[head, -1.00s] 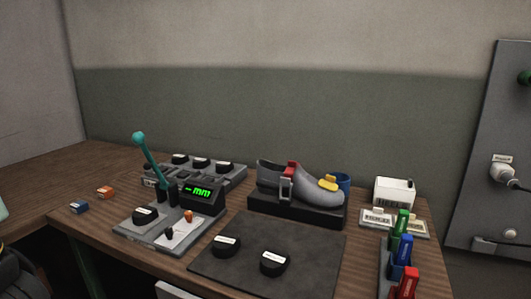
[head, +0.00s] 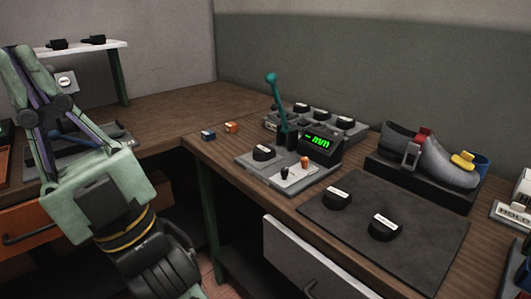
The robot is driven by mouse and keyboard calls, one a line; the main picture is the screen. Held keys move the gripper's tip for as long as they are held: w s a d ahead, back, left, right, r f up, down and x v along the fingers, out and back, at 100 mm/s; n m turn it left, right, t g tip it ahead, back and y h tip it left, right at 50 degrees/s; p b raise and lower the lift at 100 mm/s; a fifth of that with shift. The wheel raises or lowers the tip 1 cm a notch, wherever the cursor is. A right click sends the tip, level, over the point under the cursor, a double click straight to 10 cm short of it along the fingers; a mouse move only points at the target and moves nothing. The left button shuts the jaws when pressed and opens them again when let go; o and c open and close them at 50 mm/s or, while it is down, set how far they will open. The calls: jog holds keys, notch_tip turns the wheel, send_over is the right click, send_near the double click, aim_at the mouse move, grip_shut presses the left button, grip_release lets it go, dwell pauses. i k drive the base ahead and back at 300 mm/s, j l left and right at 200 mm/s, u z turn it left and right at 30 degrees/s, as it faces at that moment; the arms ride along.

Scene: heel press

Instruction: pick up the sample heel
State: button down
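Several black heel-shaped blocks with white labels are in the head view. The labels are too small to read, so I cannot tell which one is the sample heel. Two heels, a left one (head: 337,197) and a right one (head: 385,227), lie apart on the dark mat (head: 430,255). One heel (head: 264,152) sits on the grey gauge (head: 250,165) with a teal lever and green display. Several more heels (head: 323,114) stand on a grey rack behind it. My gripper (head: 25,85) is at the far left, away from all these heels. Its fingertips are not clear.
A white shelf (head: 100,47) at upper left holds dark pieces. The corner desktop is mostly clear.

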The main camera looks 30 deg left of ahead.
aim_at(264, 152)
jog(key=i+j+z, duration=0.2)
jog(key=j, duration=0.15)
jog(key=i+j+z, duration=0.15)
jog(key=j, duration=0.2)
jog(key=i+j+z, duration=0.2)
jog(key=j, duration=0.2)
